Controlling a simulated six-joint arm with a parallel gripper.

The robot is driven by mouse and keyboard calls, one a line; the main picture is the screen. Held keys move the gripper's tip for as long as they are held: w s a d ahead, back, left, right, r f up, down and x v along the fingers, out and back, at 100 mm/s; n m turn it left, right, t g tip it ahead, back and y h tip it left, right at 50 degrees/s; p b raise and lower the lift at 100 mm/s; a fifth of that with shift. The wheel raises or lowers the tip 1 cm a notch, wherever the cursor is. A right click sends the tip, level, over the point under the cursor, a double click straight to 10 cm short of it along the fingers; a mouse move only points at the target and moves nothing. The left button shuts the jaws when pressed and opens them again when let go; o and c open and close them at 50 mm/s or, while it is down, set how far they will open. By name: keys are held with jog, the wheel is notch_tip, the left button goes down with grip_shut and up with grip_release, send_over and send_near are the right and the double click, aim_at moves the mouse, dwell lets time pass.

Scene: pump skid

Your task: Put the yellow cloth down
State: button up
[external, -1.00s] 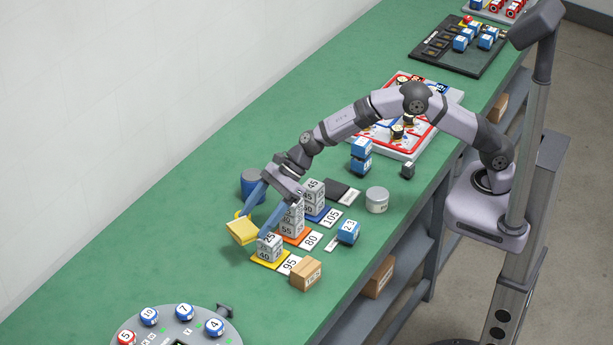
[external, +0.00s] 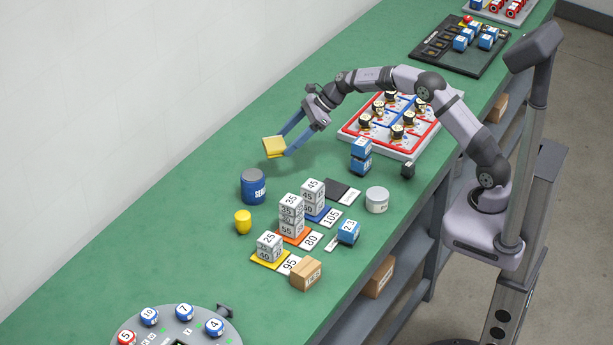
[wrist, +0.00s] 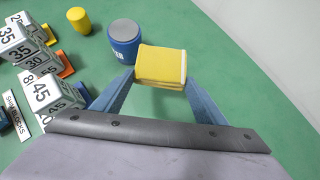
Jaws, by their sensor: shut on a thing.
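The yellow cloth (external: 274,147) is a folded block with a pale edge. My gripper (external: 284,146) is shut on it, with one blue finger on each side. In the external view the cloth is held over the green bench, behind the blue can; how high it is above the surface is hard to tell. In the wrist view the cloth (wrist: 160,67) sits between the fingertips of my gripper (wrist: 160,82), in front of the blue can.
A blue can (external: 253,187) and a small yellow cylinder (external: 243,222) stand on the bench (external: 190,190). Stacked grey number blocks (external: 291,217) stand to their right. A red-and-blue framed tray (external: 395,122) lies beneath my arm. Green surface near the wall is clear.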

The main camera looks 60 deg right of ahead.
jog(key=shift+d+f+p, duration=0.2)
jog(key=shift+d+f, duration=0.05)
jog(key=shift+f, duration=1.4)
jog(key=shift+d+f+p, duration=0.15)
jog(key=shift+d+f, duration=0.15)
jog(key=shift+f, duration=1.4)
jog(key=shift+d+f+p, duration=0.2)
jog(key=shift+d+f, duration=0.05)
jog(key=shift+f, duration=1.4)
jog(key=shift+f, duration=0.2)
jog(key=o, duration=1)
jog(key=shift+o, duration=0.2)
jog(key=shift+r, duration=0.15)
